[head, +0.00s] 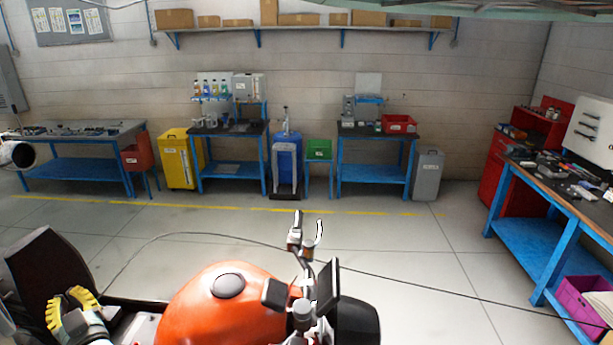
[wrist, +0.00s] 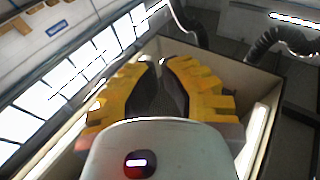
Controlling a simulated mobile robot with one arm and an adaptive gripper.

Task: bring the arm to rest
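My gripper (head: 72,303) has yellow toothed fingers and shows at the lower left of the head view, beside the motorcycle's dark seat (head: 48,270). It also shows in the wrist view (wrist: 160,75), where the fingers stand close together with dark pads on their inner sides. I see no object held between them. Whether the pads meet is not clear. The orange motorcycle tank (head: 205,305) is to the right of the gripper in the head view, apart from it.
The handlebar (head: 302,260) rises right of the tank. A dark cable crosses the floor (head: 420,250). A workbench (head: 540,180) with a magenta bin (head: 583,300) stands at right.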

